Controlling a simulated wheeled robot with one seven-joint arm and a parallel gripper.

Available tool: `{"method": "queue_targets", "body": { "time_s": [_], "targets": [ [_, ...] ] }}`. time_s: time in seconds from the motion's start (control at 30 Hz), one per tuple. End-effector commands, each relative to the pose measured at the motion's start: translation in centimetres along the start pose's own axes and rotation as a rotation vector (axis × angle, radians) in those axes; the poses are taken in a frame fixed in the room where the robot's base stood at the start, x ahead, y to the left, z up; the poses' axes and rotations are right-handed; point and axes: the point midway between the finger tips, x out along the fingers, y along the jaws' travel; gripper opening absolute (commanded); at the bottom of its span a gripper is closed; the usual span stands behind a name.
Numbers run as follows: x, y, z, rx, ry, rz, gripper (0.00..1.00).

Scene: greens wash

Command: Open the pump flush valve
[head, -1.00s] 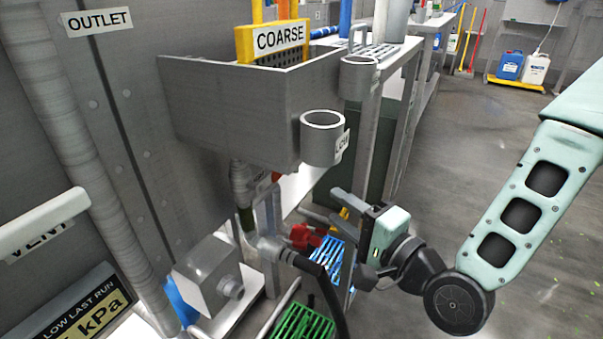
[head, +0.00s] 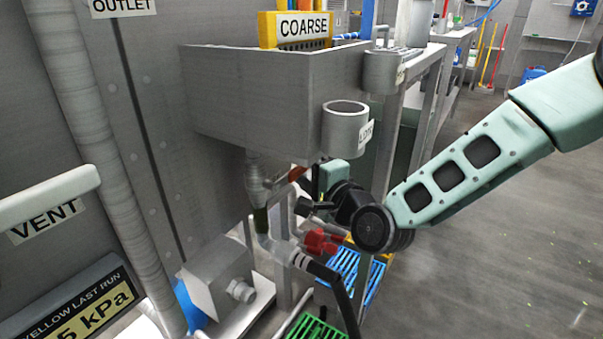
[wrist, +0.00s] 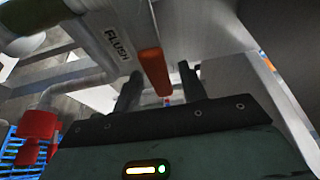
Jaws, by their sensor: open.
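The flush valve shows an orange handle (wrist: 153,70) in the wrist view, beside a pale plate marked FLUSH (wrist: 117,42). In the head view a small part of the orange handle (head: 297,174) shows under the sink basin, mostly hidden by my arm. My gripper (wrist: 159,72) is open, and its two dark fingers point up toward the handle. The handle's lower end appears between the fingers in the picture; I cannot tell whether they touch it. In the head view my gripper (head: 312,182) is below the basin, close to the pipework, with its fingertips partly hidden.
A vertical pipe (head: 254,180), a black hose (head: 335,285), a red part (head: 321,241) and a blue grate (head: 362,272) crowd around below. Open floor (head: 500,220) lies to the right.

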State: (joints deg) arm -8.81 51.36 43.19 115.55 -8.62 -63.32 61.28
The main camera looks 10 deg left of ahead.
Motion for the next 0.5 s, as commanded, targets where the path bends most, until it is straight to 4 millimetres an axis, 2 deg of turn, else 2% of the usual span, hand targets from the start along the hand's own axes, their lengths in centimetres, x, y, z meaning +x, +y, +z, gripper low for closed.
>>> {"method": "queue_targets", "body": {
  "time_s": [0.13,0.4,0.43,0.5],
  "targets": [
    [0.80,0.04,0.04,0.000,0.000,0.001,0.42],
    [0.90,0.00,0.02,0.000,0.000,0.001,0.42],
    [0.89,0.00,0.01,0.000,0.000,0.001,0.36],
    [0.89,0.00,0.01,0.000,0.000,0.001,0.17]
  ]
}}
